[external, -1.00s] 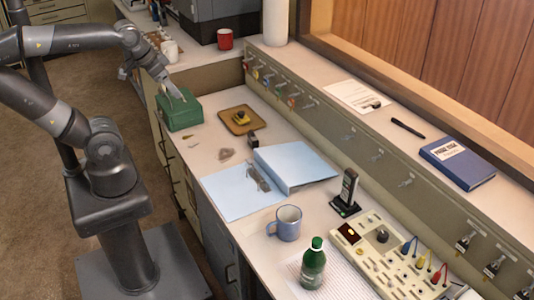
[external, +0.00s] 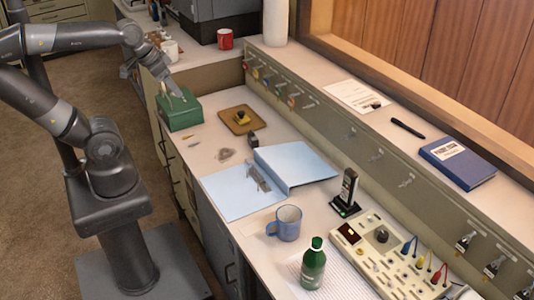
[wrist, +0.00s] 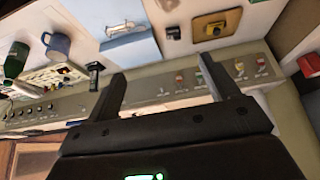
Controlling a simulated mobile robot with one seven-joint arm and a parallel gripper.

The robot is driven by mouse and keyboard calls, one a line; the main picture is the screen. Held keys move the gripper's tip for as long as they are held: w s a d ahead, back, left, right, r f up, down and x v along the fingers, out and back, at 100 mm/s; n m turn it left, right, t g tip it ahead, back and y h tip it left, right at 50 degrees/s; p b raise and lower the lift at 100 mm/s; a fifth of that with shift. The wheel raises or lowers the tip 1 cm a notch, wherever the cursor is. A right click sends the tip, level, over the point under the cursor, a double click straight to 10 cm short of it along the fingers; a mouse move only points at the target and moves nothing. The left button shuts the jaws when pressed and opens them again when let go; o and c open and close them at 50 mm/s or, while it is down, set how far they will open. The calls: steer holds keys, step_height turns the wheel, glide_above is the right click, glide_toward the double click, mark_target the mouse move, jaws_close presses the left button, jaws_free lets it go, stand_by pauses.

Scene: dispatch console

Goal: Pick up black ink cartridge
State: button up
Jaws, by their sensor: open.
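A small black block (external: 252,139), which may be the black ink cartridge, sits on the desk between the brown tray and the blue binder. It also shows in the wrist view as a dark block (wrist: 173,33) beside the tray; its details are too small to tell. My gripper (external: 174,91) is over the green box in the external view, left of the black block and apart from it. In the wrist view my gripper (wrist: 160,64) is open, with nothing between its fingers.
The green box (external: 186,111) stands at the desk's left edge. A brown tray (external: 231,128) holds a yellow-and-black item. A blue binder (external: 300,162), mug (external: 287,226), green bottle (external: 313,265) and control panel (external: 372,262) lie nearer. A raised shelf with switches runs along the right.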

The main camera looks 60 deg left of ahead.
steer(key=w+f+g, duration=0.2)
steer(key=w, duration=0.7)
steer(key=m+g, duration=0.2)
steer(key=g, duration=0.2)
glide_above(253, 133)
step_height(253, 133, down, 21)
step_height(253, 133, down, 11)
steer(key=shift+a+r, duration=0.1)
steer(key=shift+r, duration=0.1)
steer(key=c, duration=1.1)
